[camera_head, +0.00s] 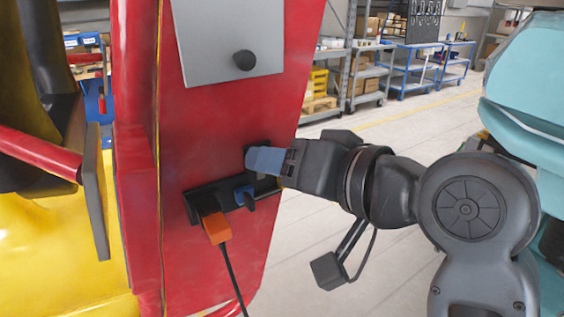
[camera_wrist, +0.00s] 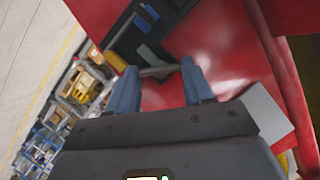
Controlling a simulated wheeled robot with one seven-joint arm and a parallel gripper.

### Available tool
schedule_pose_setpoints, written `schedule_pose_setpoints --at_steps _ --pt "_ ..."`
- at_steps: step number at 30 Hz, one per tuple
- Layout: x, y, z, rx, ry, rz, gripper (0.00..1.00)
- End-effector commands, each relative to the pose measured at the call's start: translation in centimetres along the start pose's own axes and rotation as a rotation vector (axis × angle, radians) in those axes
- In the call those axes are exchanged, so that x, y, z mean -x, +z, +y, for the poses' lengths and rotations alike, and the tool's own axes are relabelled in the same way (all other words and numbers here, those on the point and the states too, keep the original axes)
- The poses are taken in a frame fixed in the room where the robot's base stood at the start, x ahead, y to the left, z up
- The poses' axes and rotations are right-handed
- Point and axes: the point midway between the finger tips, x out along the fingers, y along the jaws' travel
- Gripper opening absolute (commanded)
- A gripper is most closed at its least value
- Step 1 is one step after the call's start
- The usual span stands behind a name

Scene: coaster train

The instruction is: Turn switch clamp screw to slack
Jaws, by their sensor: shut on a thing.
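My gripper (camera_head: 265,162) reaches from the right to the red panel (camera_head: 205,130), its blue fingertips at the panel face. In the wrist view the fingers of my gripper (camera_wrist: 159,68) stand apart, with a grey bar-like part (camera_wrist: 158,73) between their tips. I take this part to be the switch clamp screw and my gripper to be shut on it. In the head view the fingers mostly hide it. The screw's turn angle cannot be read.
A grey plate (camera_head: 215,35) with a black knob (camera_head: 244,60) is on the upper panel. A black cable (camera_head: 234,277) hangs from the orange plug. Red and yellow bodywork stands at left, a teal body (camera_head: 530,80) at right. Open floor (camera_head: 400,135) lies behind my arm.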

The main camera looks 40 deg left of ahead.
Motion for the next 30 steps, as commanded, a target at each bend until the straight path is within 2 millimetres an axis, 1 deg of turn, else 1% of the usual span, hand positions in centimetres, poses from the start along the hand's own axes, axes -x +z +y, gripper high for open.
schedule_pose_setpoints --at_steps 6,15,21,30 --pt "-0.13 0.29 -0.19 0.178 0.073 -0.006 0.21" --pt "-0.16 0.39 -0.27 0.364 0.151 -0.007 0.21" --pt "-0.21 0.45 -0.30 0.434 0.180 -0.009 0.21" --pt "-0.20 0.46 -0.28 0.467 0.195 -0.009 0.21"
